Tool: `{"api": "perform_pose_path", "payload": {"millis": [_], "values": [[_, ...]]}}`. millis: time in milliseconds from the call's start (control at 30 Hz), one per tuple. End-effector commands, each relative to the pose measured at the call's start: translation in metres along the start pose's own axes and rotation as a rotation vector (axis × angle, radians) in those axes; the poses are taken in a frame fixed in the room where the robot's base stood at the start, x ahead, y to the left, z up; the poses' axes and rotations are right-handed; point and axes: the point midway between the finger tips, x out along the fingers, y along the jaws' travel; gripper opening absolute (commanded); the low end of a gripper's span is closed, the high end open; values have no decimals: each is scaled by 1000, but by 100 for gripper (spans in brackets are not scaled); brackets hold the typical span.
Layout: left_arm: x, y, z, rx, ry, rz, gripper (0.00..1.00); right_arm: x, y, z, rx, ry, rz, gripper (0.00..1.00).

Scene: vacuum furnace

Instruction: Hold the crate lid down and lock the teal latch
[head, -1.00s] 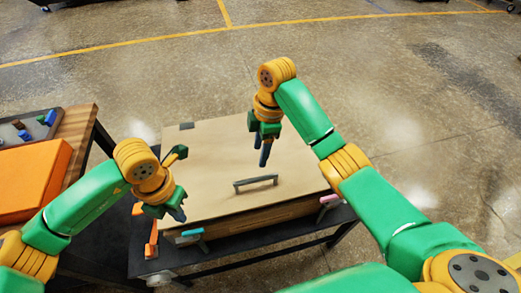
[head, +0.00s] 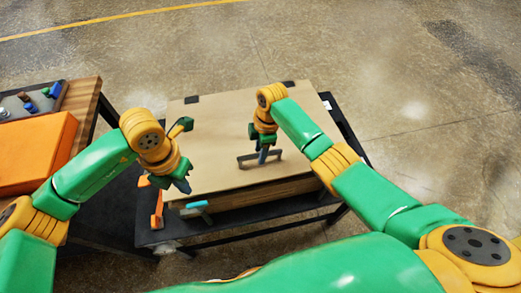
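The crate lid (head: 215,135) is a flat tan board on a wooden crate (head: 270,192), and it looks closed. A grey bar handle (head: 245,161) stands on the lid. The teal latch (head: 196,208) is on the crate's near side, toward the left corner. My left gripper (head: 183,186) hangs just above and left of the teal latch, apart from it. My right gripper (head: 263,155) points down at the handle and overlaps it. Whether it touches the handle or lid is unclear. The finger gaps of both grippers are too small to judge.
The crate stands on a dark table (head: 150,236). An orange piece (head: 157,212) stands at its left edge. Left is a wooden bench with an orange box (head: 35,150) and a tray (head: 35,104) of small parts.

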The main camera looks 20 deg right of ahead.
Motion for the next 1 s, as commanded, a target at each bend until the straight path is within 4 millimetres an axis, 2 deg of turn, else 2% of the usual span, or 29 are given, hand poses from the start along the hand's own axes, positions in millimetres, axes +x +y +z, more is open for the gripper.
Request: {"api": "perform_pose_path", "payload": {"millis": [33,133,1000], "values": [[0,0,0,0,0,0,0,0,0,0,0,0,0,27],[0,0,0,0,0,0,0,0,0,0,0,0,0,0],[0,0,0,0,0,0,0,-1,0,0,0,0,1,0]]}}
